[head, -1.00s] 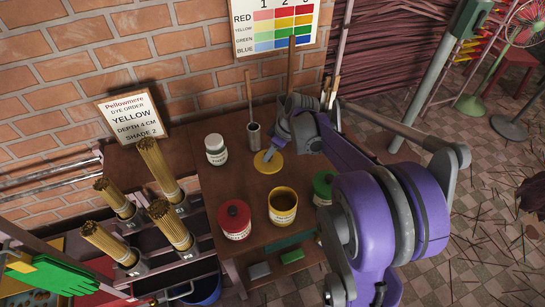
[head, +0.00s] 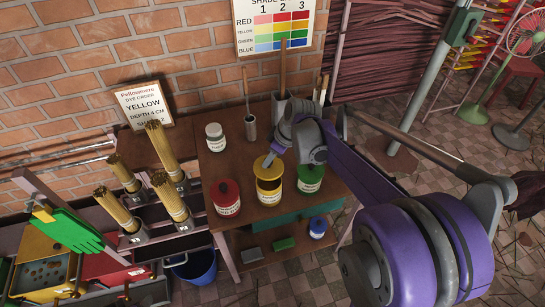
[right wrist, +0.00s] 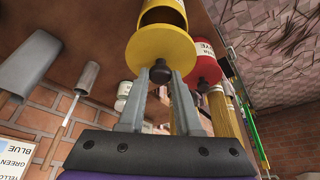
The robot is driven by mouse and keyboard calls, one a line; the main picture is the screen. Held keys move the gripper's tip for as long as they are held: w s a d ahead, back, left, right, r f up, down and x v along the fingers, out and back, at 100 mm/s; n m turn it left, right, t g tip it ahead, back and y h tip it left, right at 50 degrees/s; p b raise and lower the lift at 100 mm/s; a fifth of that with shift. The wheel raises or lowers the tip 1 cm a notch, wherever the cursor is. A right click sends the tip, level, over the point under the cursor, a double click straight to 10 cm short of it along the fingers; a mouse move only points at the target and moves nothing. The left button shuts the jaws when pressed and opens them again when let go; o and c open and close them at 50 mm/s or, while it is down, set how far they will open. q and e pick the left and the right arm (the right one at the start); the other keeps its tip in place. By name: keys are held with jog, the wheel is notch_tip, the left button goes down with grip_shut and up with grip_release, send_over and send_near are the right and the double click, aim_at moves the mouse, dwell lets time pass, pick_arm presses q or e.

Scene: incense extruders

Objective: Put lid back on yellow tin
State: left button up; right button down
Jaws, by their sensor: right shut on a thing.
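The yellow tin (head: 269,197) stands upright on the brown table between a red tin and a green tin. My right gripper (head: 270,157) is shut on the black knob of the yellow lid (head: 265,168) and holds the lid just above the tin. A dark gap shows between the lid and the tin's open mouth. In the right wrist view, both fingers (right wrist: 160,78) pinch the knob, the lid (right wrist: 160,48) shows as a round disc, and part of the tin (right wrist: 163,5) shows beyond it. My left gripper is not in view.
The red tin (head: 226,198) is close on the left and the green tin (head: 310,178) close on the right. A white jar (head: 215,138) and a grey cup (head: 250,128) stand behind. Bundles of sticks (head: 173,200) stand left of the table. A blue tin (head: 317,227) is on the lower shelf.

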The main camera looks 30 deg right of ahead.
aim_at(270, 167)
notch_tip(270, 167, down, 4)
jog(key=shift+s+f+b, duration=0.1)
jog(key=shift+b, duration=1.05)
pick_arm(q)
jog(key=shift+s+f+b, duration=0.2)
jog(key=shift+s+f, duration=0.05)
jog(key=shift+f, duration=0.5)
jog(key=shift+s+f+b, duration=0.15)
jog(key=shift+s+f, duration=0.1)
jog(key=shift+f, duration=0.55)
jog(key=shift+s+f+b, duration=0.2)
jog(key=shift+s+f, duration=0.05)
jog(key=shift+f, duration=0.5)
pick_arm(e)
jog(key=shift+f, duration=0.85)
jog(key=shift+f, duration=0.15)
jog(key=shift+c, duration=0.2)
grip_release()
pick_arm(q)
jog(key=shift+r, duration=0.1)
pick_arm(e)
jog(key=shift+r+p, duration=2.1)
jog(key=shift+r, duration=1.45)
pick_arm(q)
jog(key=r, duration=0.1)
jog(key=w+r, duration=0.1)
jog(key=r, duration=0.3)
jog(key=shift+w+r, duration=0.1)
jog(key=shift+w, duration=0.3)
